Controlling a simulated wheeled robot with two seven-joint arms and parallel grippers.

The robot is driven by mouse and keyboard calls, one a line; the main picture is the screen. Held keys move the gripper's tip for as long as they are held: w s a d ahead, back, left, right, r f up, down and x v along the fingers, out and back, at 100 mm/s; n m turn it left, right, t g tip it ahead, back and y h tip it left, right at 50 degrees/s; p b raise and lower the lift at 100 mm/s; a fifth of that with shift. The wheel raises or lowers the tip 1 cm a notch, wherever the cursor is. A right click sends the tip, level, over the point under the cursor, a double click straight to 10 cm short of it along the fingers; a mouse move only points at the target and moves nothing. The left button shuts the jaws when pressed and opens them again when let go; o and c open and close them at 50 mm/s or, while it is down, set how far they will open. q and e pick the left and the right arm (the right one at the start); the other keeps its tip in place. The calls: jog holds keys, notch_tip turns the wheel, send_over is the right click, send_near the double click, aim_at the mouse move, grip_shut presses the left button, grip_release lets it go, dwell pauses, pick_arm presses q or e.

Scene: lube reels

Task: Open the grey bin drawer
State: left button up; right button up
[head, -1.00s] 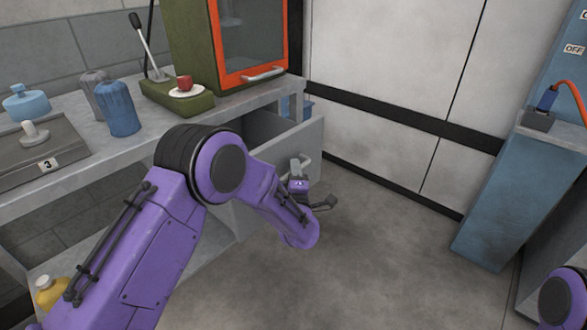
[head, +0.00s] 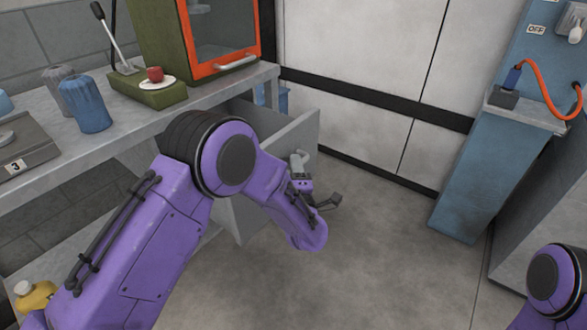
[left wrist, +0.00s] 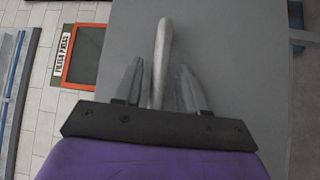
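The grey bin drawer (head: 303,130) stands pulled out below the counter, with its dark inside partly showing behind its front panel. In the left wrist view the drawer's flat grey front (left wrist: 235,70) fills the middle. Its pale bar handle (left wrist: 161,45) stands between the two fingers of my left gripper (left wrist: 160,88). The fingers are apart, one on each side of the bar, with small gaps showing. In the head view my left gripper (head: 300,168) is at the drawer front, partly hidden by my arm. My right gripper is out of view.
The counter (head: 120,130) carries a blue jar (head: 84,103) and a green press with an orange-framed door (head: 225,35). A blue pedestal (head: 480,170) stands at the right. The floor (head: 370,250) in front of the drawer is clear.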

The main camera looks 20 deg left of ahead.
pick_arm(q)
jog(key=v, duration=1)
jog(key=shift+s, duration=0.25)
jog(key=shift+d, duration=0.15)
